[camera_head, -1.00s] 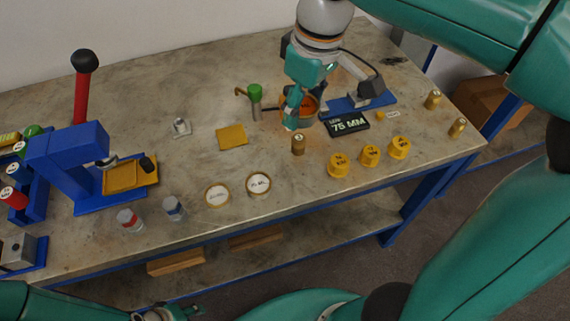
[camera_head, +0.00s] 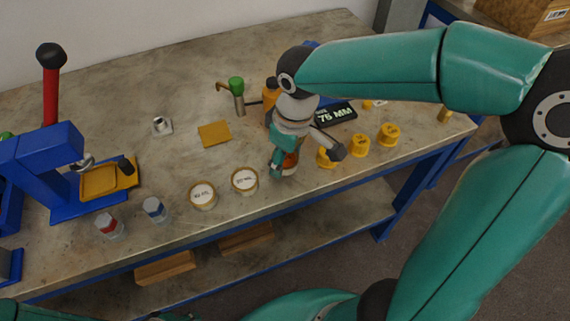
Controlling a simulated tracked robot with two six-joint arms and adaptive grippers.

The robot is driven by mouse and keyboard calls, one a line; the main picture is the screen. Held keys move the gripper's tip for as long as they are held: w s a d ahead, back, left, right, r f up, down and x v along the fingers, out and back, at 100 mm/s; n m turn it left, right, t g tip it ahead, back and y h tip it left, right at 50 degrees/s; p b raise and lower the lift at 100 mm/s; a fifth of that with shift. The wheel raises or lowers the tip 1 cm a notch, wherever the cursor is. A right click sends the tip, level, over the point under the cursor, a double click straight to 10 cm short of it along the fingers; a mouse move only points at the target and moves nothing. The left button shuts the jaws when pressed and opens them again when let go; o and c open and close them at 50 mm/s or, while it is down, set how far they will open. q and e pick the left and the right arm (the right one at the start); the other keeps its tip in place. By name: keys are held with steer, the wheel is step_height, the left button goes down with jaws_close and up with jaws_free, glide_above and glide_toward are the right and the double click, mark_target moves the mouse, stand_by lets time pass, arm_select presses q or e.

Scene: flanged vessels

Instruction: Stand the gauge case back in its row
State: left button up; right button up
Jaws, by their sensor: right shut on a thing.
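My right gripper (camera_head: 277,167) is shut on an orange-brown cylinder (camera_head: 291,159) with a paler lower end, just above or at the bench top. The fingers cover much of it, so I cannot read a label or tell whether it touches the bench. Yellow round cases with dark lettering stand right of it: one (camera_head: 325,158) partly behind the gripper, a middle one (camera_head: 360,146) and a right one (camera_head: 388,134). A black display (camera_head: 336,114) behind them reads "75 MM". My left gripper is not in view; only a sliver of that arm shows at the bottom edge.
Two round white-topped tins (camera_head: 203,195) (camera_head: 245,180) stand left of the gripper, with two small jars (camera_head: 109,226) (camera_head: 154,209) beyond. A blue press (camera_head: 62,160) stands at the left. Bare bench lies between.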

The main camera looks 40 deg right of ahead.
mark_target(291, 160)
steer(key=shift+f, duration=1.2)
steer(key=shift+f, duration=0.1)
steer(key=o, duration=1.3)
steer(key=shift+r, duration=0.2)
steer(key=r, duration=0.4)
steer(key=s+r+p, duration=0.1)
steer(key=r, duration=0.3)
steer(key=r+p, duration=0.1)
steer(key=r, duration=0.2)
steer(key=shift+s+d+r, duration=0.15)
steer(key=shift+d+r, duration=0.1)
steer(key=shift+r, duration=0.15)
